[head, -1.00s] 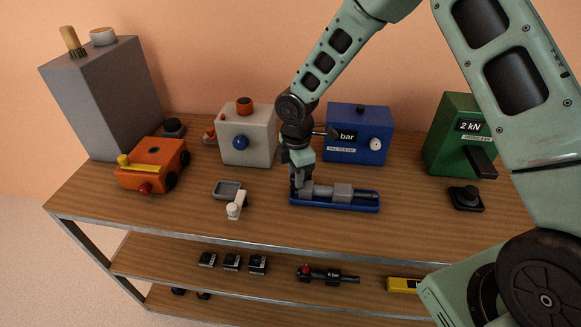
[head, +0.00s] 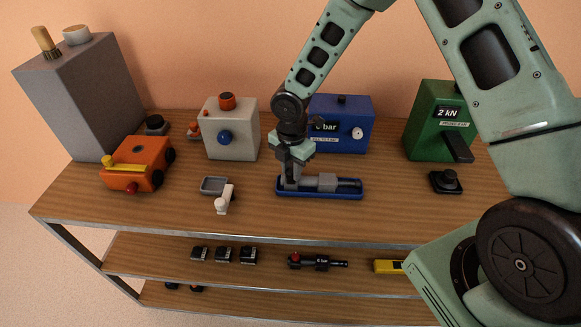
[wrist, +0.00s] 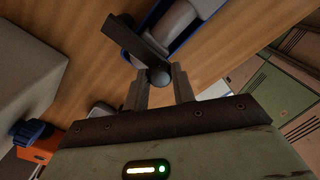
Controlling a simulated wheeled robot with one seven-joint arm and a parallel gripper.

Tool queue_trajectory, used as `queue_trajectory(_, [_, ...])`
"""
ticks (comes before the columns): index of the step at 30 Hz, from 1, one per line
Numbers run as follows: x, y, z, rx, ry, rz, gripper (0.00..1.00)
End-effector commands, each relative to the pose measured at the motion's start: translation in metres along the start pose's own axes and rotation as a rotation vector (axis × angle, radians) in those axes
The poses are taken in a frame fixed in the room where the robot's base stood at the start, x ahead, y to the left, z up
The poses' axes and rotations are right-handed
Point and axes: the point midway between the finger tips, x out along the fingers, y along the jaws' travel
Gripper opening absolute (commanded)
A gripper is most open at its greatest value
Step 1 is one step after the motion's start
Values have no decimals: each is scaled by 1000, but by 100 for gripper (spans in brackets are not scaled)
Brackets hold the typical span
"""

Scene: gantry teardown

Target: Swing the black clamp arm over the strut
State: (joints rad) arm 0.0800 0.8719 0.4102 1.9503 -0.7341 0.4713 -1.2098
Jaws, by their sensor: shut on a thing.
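My gripper (head: 290,178) is at the left end of the blue tray (head: 320,194) on the bench top. In the wrist view its fingers (wrist: 161,92) are shut on the round end of the black clamp arm (wrist: 137,42). The clamp arm slants up and left from the fingers, beside the grey strut (wrist: 178,25). In the head view the grey strut (head: 347,183) lies along the tray through a grey block (head: 327,181). The clamp arm is hidden behind my gripper in the head view.
A blue bar box (head: 335,120) and a light box with a blue knob (head: 245,140) stand behind. A green 2 kN machine (head: 425,125) is at right. An orange device (head: 130,175), a small grey dish (head: 213,185) and a white part (head: 223,203) are at left.

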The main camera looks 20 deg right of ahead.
Motion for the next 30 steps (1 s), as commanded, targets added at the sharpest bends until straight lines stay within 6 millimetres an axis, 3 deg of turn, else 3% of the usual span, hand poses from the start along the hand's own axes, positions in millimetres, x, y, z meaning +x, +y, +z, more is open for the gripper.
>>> queue_trajectory(6, [-1,0,0,-3,-2,1,0])
queue_trajectory(7, [-1,0,1,-2,-2,1,28])
queue_trajectory(9, [-1,0,1,-2,-2,1,48])
queue_trajectory(20, [-4,0,1,1,-2,1,48])
queue_trajectory(26, [-32,0,1,1,-3,4,48])
queue_trajectory(30, [-65,0,2,2,-4,5,48])
